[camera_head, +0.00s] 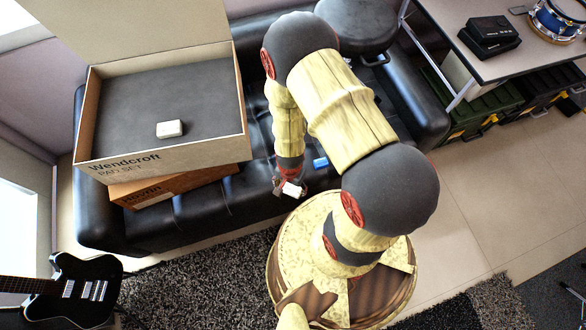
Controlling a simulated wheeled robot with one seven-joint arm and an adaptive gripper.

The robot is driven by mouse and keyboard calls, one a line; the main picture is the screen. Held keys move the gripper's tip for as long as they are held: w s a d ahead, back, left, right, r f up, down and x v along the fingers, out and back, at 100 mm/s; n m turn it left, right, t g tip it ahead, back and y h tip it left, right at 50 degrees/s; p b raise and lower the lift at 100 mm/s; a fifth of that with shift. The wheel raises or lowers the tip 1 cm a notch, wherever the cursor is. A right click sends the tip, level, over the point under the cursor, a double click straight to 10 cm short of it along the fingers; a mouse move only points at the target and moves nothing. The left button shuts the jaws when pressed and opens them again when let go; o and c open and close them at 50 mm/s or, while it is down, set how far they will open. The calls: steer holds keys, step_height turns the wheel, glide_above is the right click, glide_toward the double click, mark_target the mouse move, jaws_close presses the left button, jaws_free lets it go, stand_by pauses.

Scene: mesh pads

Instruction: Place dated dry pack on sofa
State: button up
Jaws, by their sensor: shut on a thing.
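My gripper (287,187) is shut on a small white pack (294,189), which looks like the dry pack; any date on it is too small to read. The gripper is over or just in front of the front edge of the black tufted sofa (205,206), right of the cardboard boxes. I cannot tell whether the pack touches the sofa. My arm hides part of the sofa's middle and right side.
An open Wendcroft box (205,150) with a dark inside holds a small white block (169,128). It rests on an orange-brown box (165,190) on the sofa. A blue item (320,163) lies beside my arm. A guitar (85,290) stands front left.

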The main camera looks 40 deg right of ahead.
steer(key=w+d+f, duration=0.2)
steer(key=w+f, duration=0.1)
steer(key=w+d+f+b, duration=0.1)
steer(key=w+d+f, duration=0.2)
steer(key=w, duration=0.1)
steer(key=w+d+f+b, duration=0.1)
steer(key=w+d+f, duration=0.1)
steer(key=w+f, duration=0.1)
steer(key=shift+w+d+f, duration=0.1)
steer(key=shift+w+d, duration=0.15)
steer(key=shift+d, duration=0.15)
steer(key=shift+w+d+f+b, duration=0.1)
steer(key=shift+w+f+b, duration=0.05)
steer(key=shift+f+b, duration=0.9)
steer(key=shift+f, duration=0.7)
steer(key=shift+f, duration=0.2)
steer(key=o, duration=1.2)
